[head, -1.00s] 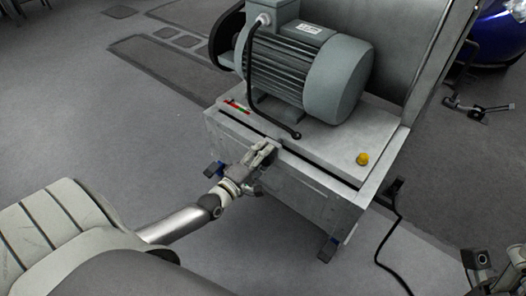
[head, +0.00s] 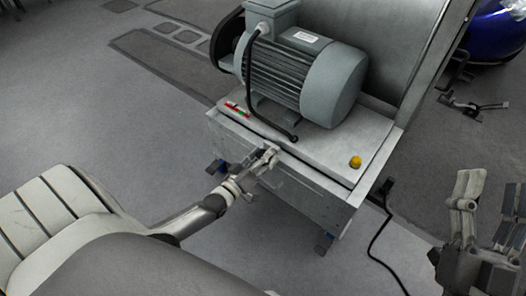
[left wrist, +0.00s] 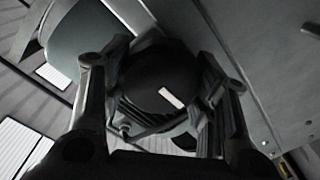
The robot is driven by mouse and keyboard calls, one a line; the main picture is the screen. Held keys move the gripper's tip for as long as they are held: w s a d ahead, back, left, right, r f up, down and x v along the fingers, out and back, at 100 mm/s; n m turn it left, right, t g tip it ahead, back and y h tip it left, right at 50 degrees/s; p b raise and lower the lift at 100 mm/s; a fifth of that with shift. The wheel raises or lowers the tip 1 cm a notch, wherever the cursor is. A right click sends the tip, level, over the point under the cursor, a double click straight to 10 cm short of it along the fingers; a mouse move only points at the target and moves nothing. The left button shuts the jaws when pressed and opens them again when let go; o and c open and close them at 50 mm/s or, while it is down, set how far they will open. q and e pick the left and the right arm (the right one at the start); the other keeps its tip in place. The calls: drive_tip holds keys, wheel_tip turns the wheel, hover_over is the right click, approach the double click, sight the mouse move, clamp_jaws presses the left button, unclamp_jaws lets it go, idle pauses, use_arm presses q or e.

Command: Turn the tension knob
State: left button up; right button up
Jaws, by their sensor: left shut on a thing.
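The tension knob (left wrist: 158,88) is dark and round with a white mark on its face. In the left wrist view it sits between the two fingers of my left gripper (left wrist: 163,75), which is shut on it. In the head view my left gripper (head: 270,155) is at the front edge of the grey machine (head: 325,145), and it hides the knob there. My right gripper (head: 492,190) is at the lower right of the head view, away from the machine, with its fingers apart and nothing between them.
A grey motor (head: 305,70) with a black cable stands on the machine's top. A yellow button (head: 355,162) is near its right corner. A black cable (head: 375,245) runs over the floor at right. A blue car (head: 500,35) is at the upper right.

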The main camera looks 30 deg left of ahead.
use_arm(q)
drive_tip(key=m+p, duration=0.1)
drive_tip(key=m, duration=0.2)
drive_tip(key=shift+d+r+m, duration=0.1)
drive_tip(key=shift+m, duration=0.3)
drive_tip(key=m+p, duration=0.2)
drive_tip(key=m, duration=0.3)
drive_tip(key=shift+d, duration=0.1)
drive_tip(key=m, duration=0.4)
drive_tip(key=shift+d+m, duration=0.1)
drive_tip(key=shift+m, duration=1.1)
drive_tip(key=shift+f+m, duration=0.2)
drive_tip(key=shift+m, duration=1.1)
use_arm(e)
wheel_tip(320, 180, down, 16)
drive_tip(key=d+g+h, duration=0.2)
drive_tip(key=g+h, duration=0.1)
drive_tip(key=g, duration=0.7)
drive_tip(key=shift+w+f, duration=0.25)
drive_tip(key=shift+w, duration=0.15)
use_arm(q)
drive_tip(key=o, duration=1)
